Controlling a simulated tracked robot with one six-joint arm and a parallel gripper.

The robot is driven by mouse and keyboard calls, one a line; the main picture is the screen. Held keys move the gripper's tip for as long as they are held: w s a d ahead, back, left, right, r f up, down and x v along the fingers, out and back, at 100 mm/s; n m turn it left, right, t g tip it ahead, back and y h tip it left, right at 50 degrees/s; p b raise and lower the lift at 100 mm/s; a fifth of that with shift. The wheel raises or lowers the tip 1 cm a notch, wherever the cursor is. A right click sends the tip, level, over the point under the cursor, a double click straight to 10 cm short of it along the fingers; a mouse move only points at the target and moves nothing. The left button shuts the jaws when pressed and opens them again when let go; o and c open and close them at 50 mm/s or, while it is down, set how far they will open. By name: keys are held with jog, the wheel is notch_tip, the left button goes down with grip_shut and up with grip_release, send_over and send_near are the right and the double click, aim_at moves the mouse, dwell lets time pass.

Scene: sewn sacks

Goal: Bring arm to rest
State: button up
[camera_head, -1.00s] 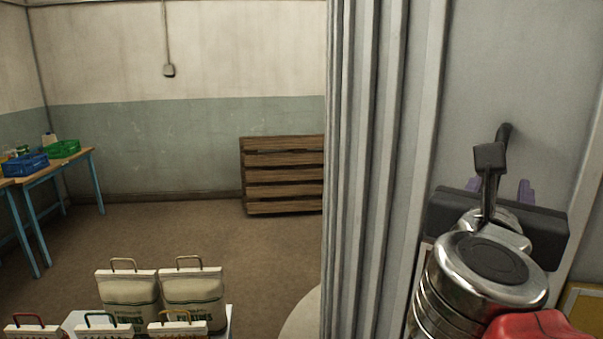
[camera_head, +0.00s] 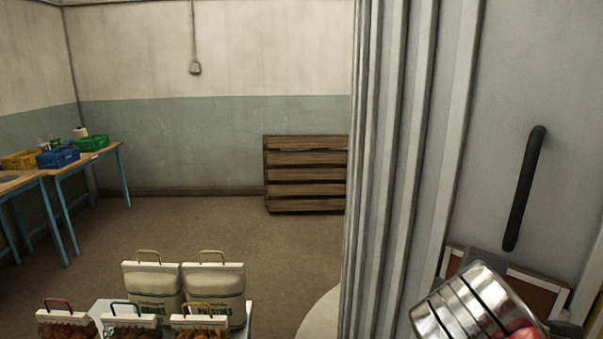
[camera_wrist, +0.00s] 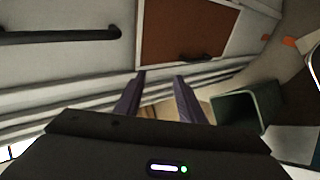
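My gripper (camera_wrist: 158,98) shows in the wrist view with its two purple fingers apart and nothing between them. In the head view my arm is at the lower right, and its fingers are hidden there. Several sewn sacks stand on a light surface at the lower left of the head view. Two large white sacks (camera_head: 212,290) stand at the back. Smaller sacks with red, green and yellow handles (camera_head: 132,328) stand in front of them. My gripper is apart from the sacks.
A grey panel with a black handle (camera_head: 524,188) stands close at the right, beside a ribbed grey curtain-like wall (camera_head: 405,170). A wooden slatted stack (camera_head: 306,173) is by the back wall. Tables with crates (camera_head: 58,157) stand at the left. The middle floor is open.

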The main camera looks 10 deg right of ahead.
jog(key=a+f+m+g+y, duration=0.2)
jog(key=a+f+m+y, duration=0.5)
jog(key=a+f, duration=0.7)
jog(key=shift+a+m+g+y, duration=0.3)
jog(key=shift+a+m+g, duration=0.1)
jog(key=shift+a+m, duration=0.4)
